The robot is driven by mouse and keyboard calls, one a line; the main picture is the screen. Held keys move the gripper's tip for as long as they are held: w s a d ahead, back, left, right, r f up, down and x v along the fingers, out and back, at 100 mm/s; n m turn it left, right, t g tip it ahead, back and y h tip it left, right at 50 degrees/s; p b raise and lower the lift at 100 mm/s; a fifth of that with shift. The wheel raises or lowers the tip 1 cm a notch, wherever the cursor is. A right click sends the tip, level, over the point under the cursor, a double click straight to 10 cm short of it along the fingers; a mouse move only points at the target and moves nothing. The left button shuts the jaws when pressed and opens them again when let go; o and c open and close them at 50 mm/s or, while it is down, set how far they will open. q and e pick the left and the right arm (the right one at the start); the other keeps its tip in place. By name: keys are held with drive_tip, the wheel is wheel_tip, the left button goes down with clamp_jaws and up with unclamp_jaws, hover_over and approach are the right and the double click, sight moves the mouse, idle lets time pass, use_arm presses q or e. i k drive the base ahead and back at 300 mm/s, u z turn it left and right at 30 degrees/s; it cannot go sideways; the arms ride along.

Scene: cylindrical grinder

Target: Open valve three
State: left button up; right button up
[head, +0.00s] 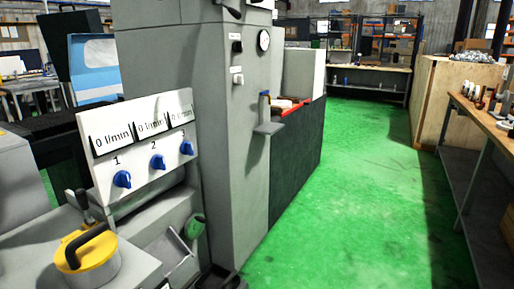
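A white valve panel (138,175) stands at the left on the grey grinder, tilted in the view. It carries three blue valve knobs numbered 1, 2 and 3. Valve three (186,148) is the rightmost, valve two (158,162) is in the middle and valve one (122,179) is at the left. Above each knob is a display; the left and middle ones read 0 l/min, and the third is partly hard to read. Neither of my grippers is in view.
A yellow round part with a black handle (86,249) sits in front of the panel. A tall grey machine column (215,130) rises right behind it. A green floor aisle (345,190) is clear. A workbench (490,118) stands at the right.

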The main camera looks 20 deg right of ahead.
sight(186, 147)
drive_tip(key=u, duration=0.2)
drive_tip(key=k, duration=0.3)
drive_tip(key=z, duration=1.2)
drive_tip(key=i, duration=1.65)
drive_tip(key=u, duration=1)
drive_tip(key=i, duration=1.1)
drive_tip(key=u, duration=1.15)
